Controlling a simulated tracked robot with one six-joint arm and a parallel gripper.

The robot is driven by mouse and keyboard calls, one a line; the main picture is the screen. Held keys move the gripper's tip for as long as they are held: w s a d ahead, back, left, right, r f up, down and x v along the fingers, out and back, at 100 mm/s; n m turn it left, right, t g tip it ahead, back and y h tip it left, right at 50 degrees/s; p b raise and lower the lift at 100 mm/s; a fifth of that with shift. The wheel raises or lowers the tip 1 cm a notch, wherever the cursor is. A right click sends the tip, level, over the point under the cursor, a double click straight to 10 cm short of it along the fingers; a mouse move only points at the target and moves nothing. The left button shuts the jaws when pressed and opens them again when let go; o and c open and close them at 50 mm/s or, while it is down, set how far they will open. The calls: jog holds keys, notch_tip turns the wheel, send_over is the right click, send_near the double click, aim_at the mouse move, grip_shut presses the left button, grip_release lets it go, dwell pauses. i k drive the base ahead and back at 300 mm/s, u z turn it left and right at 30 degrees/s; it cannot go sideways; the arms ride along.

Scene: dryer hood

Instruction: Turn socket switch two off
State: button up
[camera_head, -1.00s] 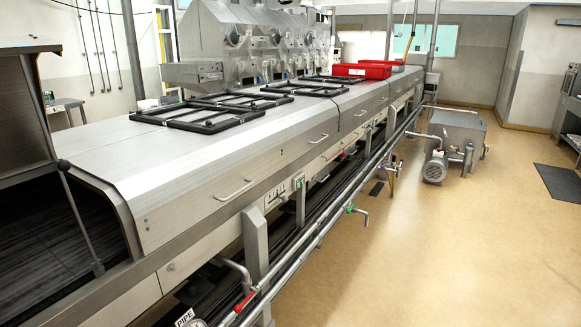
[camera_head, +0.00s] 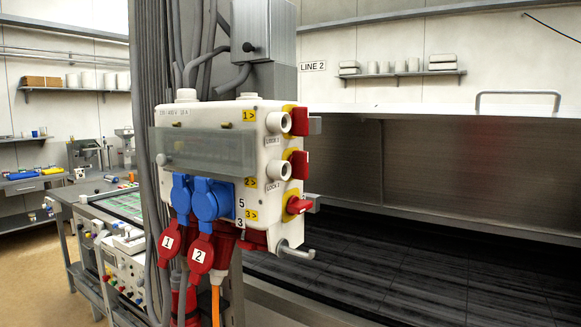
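A white socket box (camera_head: 205,150) is mounted on a grey column in the middle of the view. Three red rotary switches on yellow plates sit on its right side. Labels 1, 2 and 3 mark them from top to bottom. Switch two (camera_head: 298,165) is the middle one, and its red handle looks upright. Switch one (camera_head: 298,121) above looks upright too. Switch three (camera_head: 299,205) below looks turned sideways. White round lock parts, marked lock 1 and lock 2, sit left of the upper two switches. My gripper is not in view.
A dark conveyor bed (camera_head: 420,262) lies to the right, a workbench with equipment to the left.

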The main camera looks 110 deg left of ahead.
aim_at(299, 161)
jog(key=u, duration=3.65)
jog(key=i, duration=1)
